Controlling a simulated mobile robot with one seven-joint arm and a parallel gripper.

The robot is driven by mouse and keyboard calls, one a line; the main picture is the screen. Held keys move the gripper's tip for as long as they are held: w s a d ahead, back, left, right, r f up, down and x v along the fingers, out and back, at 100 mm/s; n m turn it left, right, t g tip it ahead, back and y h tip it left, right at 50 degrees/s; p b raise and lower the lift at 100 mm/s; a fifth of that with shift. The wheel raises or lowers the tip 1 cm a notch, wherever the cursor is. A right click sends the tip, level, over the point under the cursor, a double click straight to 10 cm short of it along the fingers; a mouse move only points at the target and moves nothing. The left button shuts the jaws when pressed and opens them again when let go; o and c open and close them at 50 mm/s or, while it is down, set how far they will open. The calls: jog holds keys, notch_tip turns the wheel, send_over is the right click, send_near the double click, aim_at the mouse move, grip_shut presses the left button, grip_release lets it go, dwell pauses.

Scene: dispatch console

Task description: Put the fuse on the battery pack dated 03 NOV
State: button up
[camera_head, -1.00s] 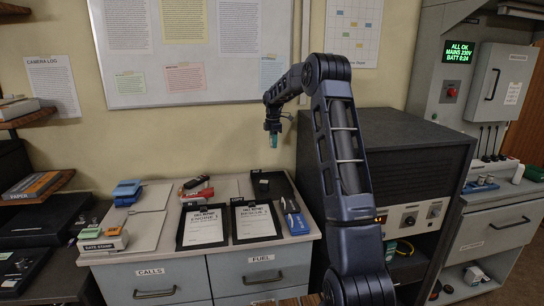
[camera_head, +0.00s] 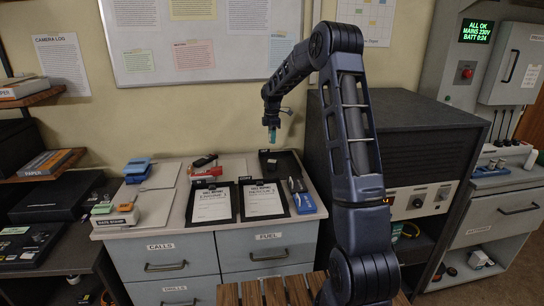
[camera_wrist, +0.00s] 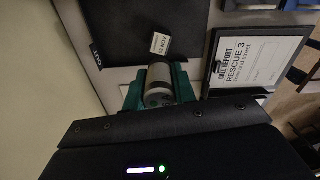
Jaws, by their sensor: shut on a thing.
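My gripper (camera_head: 272,130) hangs above the back of the desk, over a black tray (camera_head: 268,172), in the head view. In the wrist view its teal fingers (camera_wrist: 158,84) are shut on a pale grey cylinder with a darker end, which looks like the fuse (camera_wrist: 158,82). Just beyond the cylinder, a small white date label (camera_wrist: 160,43) shows against the dark tray (camera_wrist: 125,30). It is turned and seems to read NOV; I cannot read the day surely. The battery pack under the label is too dark to make out.
Two clipboards (camera_head: 263,200) lie in front of the tray; the right one reads RESCUE 3 in the wrist view (camera_wrist: 257,62). A blue and dark item (camera_head: 302,198) lies right of them. A dark cabinet (camera_head: 400,140) stands at the right. The wall is close behind.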

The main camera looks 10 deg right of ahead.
aim_at(272, 161)
jog(key=shift+f, duration=4.8)
jog(key=shift+f, duration=0.1)
jog(key=o, duration=1)
